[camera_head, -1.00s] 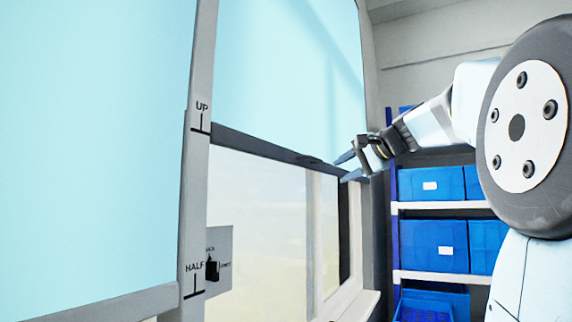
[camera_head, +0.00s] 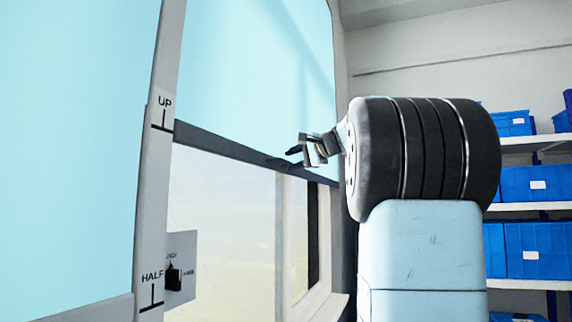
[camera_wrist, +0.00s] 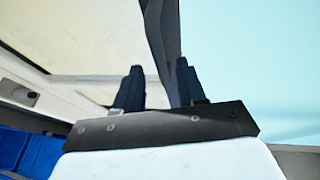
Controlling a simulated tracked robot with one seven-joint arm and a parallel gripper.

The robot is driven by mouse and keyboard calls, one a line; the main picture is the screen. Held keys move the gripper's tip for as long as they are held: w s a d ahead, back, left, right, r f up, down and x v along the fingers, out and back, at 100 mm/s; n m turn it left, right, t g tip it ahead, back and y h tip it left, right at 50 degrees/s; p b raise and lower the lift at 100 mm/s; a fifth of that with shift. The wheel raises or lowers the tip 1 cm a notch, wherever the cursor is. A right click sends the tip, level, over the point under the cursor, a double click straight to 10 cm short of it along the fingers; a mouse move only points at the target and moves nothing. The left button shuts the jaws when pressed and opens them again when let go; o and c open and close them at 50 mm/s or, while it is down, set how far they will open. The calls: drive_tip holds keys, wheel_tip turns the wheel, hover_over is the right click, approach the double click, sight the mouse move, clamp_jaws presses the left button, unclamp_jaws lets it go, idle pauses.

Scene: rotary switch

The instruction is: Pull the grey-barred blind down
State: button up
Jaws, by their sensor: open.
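The blue blind (camera_head: 255,70) on the right covers the upper part of its window. Its dark grey bottom bar (camera_head: 225,144) hangs near the UP mark (camera_head: 165,101). A small dark grip (camera_head: 280,163) shows on the bar. My gripper (camera_head: 294,155) is at the right part of the bar, by this grip. In the wrist view, my gripper (camera_wrist: 158,82) is open, and the dark bar (camera_wrist: 160,45) runs between its two fingers. I cannot tell whether the fingers touch the bar.
A second blue blind (camera_head: 65,120) at left hangs lower, its lighter bar (camera_head: 90,312) near the HALF mark (camera_head: 152,277). A frame post (camera_head: 152,190) stands between the blinds. A small panel with a black switch (camera_head: 180,270) is beside it. Shelves with blue bins (camera_head: 530,184) stand at right.

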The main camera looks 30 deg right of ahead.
sight(288, 162)
drive_tip(key=shift+x, duration=1.85)
clamp_jaws()
